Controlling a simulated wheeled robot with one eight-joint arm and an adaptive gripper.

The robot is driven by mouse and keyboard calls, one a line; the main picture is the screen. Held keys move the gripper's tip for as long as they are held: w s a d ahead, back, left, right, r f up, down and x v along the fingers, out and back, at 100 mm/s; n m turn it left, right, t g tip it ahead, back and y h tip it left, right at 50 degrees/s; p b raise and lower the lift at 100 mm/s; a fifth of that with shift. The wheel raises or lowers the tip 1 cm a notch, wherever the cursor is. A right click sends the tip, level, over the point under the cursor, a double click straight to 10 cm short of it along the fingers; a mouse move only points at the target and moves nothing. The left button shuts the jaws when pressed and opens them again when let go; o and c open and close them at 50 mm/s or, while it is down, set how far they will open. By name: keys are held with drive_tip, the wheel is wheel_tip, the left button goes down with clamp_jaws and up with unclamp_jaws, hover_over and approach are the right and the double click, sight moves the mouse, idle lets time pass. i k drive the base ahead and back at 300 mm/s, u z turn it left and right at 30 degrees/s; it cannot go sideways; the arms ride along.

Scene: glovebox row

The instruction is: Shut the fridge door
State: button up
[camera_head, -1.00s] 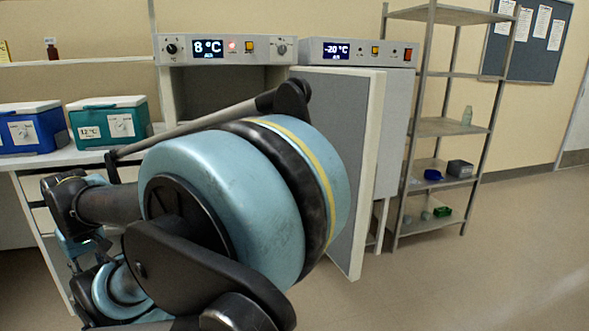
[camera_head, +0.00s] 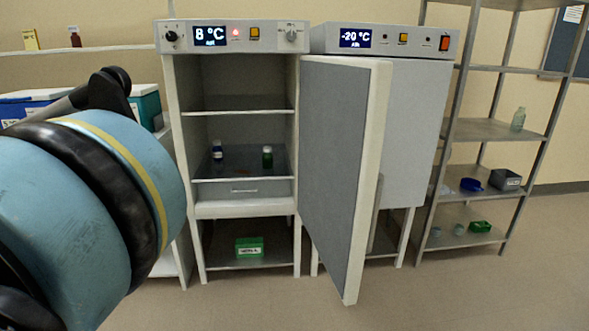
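The fridge (camera_head: 183,130) stands in the middle of the view, with 8 °C on its display and a red light lit. Its door (camera_head: 338,165) stands wide open, hinged on the right and swung out towards me, partly in front of the freezer. A handle bar (camera_head: 375,215) shows on the door's outer side. Inside the fridge are shelves, a drawer (camera_head: 240,189), a white-and-blue bottle (camera_head: 217,150) and a green bottle (camera_head: 267,157). My arm fills the left of the view, apart from the door. My gripper is out of view.
The freezer (camera_head: 415,120), showing -20 °C, stands shut to the right. A metal rack (camera_head: 487,130) stands further right. A green box (camera_head: 249,247) sits on the shelf below the fridge. Cool boxes (camera_head: 145,105) stand at left. The floor in front is clear.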

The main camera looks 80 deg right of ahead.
sight(344, 102)
drive_tip(key=u, duration=0.45)
drive_tip(key=k, duration=2.95)
drive_tip(key=z, duration=1.6)
